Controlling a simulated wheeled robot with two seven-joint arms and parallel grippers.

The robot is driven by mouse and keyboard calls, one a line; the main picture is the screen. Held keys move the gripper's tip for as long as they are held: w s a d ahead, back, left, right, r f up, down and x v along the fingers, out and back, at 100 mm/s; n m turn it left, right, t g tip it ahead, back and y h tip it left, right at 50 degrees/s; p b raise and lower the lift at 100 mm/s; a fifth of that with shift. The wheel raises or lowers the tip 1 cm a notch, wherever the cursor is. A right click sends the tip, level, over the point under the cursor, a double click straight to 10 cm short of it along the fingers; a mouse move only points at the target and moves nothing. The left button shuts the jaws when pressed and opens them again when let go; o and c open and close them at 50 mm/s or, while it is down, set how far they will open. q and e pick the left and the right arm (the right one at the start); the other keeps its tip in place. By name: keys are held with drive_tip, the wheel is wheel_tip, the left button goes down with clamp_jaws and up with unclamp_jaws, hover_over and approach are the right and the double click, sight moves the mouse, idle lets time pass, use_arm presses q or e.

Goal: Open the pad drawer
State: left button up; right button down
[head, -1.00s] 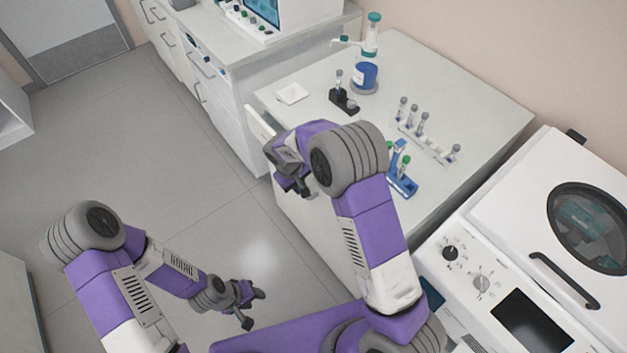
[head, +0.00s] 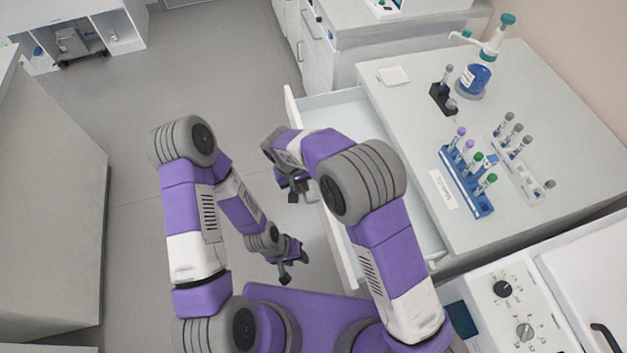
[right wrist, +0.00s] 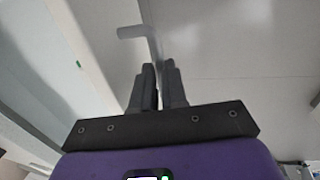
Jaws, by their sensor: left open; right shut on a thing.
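The pad drawer (head: 330,107) stands pulled well out of the white bench, its pale inside showing at both ends. My right arm covers its middle. My right gripper (head: 299,188) is at the outer side of the drawer front (head: 338,245). In the right wrist view, the fingers (right wrist: 158,80) are closed on a grey bar-like handle (right wrist: 150,42), which sticks out past the fingertips. My left gripper (head: 287,265) is open and empty, lower down and left of the drawer front, over the floor.
On the bench top (head: 400,110) stand a blue tube rack (head: 468,185), a white tube rack (head: 518,170), a black holder (head: 442,100) and a dispenser bottle (head: 475,80). A white machine (head: 500,315) is at the lower right.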

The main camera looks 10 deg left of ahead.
drive_tip(key=shift+s+a, duration=0.2)
drive_tip(key=shift+a, duration=0.05)
drive_tip(key=c, duration=1.2)
unclamp_jaws()
drive_tip(key=shift+o, duration=0.2)
wheel_tip(320, 180, up, 8)
drive_tip(key=a+p, duration=0.1)
drive_tip(key=shift+s+a+f, duration=0.15)
drive_tip(key=shift+s+f, duration=0.1)
